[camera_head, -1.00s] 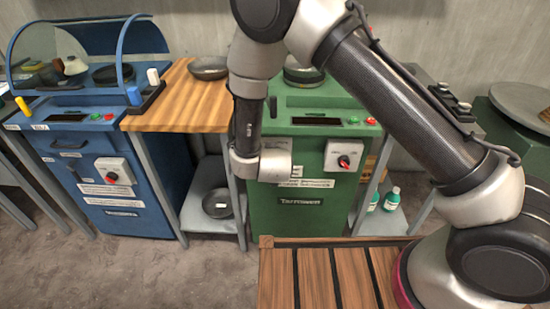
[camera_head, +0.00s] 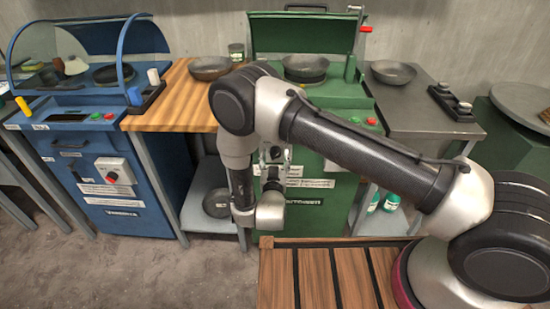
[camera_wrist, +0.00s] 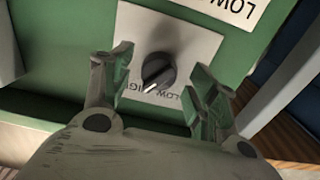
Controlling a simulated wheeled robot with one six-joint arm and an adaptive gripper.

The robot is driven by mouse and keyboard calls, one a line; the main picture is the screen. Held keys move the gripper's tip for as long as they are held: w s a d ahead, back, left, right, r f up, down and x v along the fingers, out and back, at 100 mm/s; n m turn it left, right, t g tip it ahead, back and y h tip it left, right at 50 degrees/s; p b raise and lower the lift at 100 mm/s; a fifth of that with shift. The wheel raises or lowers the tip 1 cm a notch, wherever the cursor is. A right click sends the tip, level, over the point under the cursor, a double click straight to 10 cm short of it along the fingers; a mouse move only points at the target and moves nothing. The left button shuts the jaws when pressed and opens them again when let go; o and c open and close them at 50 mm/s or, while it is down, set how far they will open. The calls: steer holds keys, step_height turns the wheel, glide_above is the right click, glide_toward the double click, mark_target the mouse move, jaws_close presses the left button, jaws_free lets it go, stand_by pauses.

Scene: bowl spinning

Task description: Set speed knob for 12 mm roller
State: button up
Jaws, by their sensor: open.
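The speed knob (camera_wrist: 158,72) is a round black knob with a white pointer mark, on a pale plate (camera_wrist: 185,40) with LOW and HIGH lettering that appears upside down. The plate is on the front of the green machine (camera_head: 315,215). The white mark points to the lower left in the wrist view. My gripper (camera_wrist: 160,88) is open, with one finger on each side of the knob in the picture and no visible contact. In the head view my gripper (camera_head: 275,157) is in front of the green machine, and the knob cannot be made out there.
The blue machine (camera_head: 125,215) stands at the left, with a wooden counter (camera_head: 185,105) between the two. A metal table (camera_head: 415,120) with a pan (camera_head: 393,72) is at the right. My forearm covers part of the green machine's front. Slatted wooden boards (camera_head: 315,275) lie below.

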steer(key=shift+w, duration=0.45)
steer(key=c, duration=1)
steer(key=shift+n, duration=0.3)
steer(key=n, duration=0.6)
steer(key=shift+d, duration=0.1)
steer(key=n, duration=0.3)
steer(key=shift+n, duration=0.4)
steer(key=shift+r+n, duration=0.1)
steer(key=shift+n, duration=1.7)
